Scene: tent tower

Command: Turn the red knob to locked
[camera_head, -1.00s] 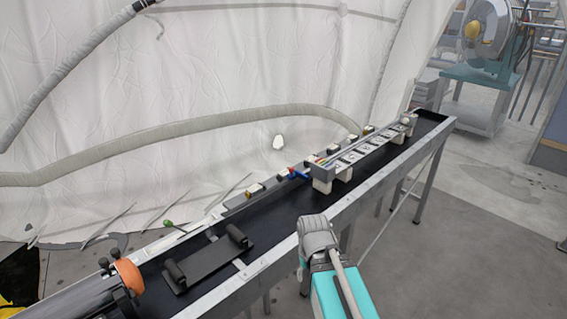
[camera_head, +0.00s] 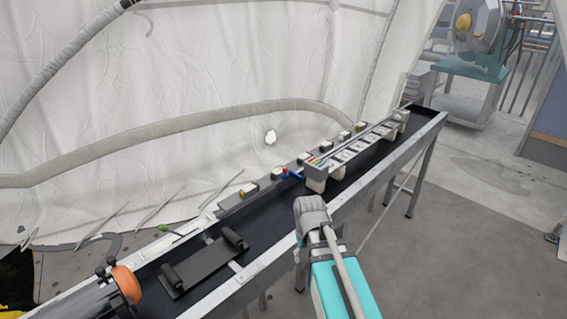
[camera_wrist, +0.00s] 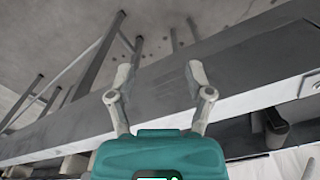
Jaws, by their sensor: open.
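A row of small control boxes lines the back rail of the long black bench. A small reddish spot on one box (camera_head: 279,173), beside a blue part (camera_head: 293,174), may be the red knob; it is too small to tell its setting. My gripper (camera_wrist: 159,76) shows in the wrist view with its two fingers apart and nothing between them. The bench's grey side (camera_wrist: 225,70) lies beyond the fingers. In the head view my arm is at the bench's front side, and the fingers cannot be made out there. No red knob shows in the wrist view.
A black roller cradle (camera_head: 205,265) and an orange-ended cylinder (camera_head: 127,283) are at the near left of the bench. A raised rack (camera_head: 345,152) stands farther along it. White tent fabric (camera_head: 210,70) hangs behind. Open floor (camera_head: 465,220) lies to the right.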

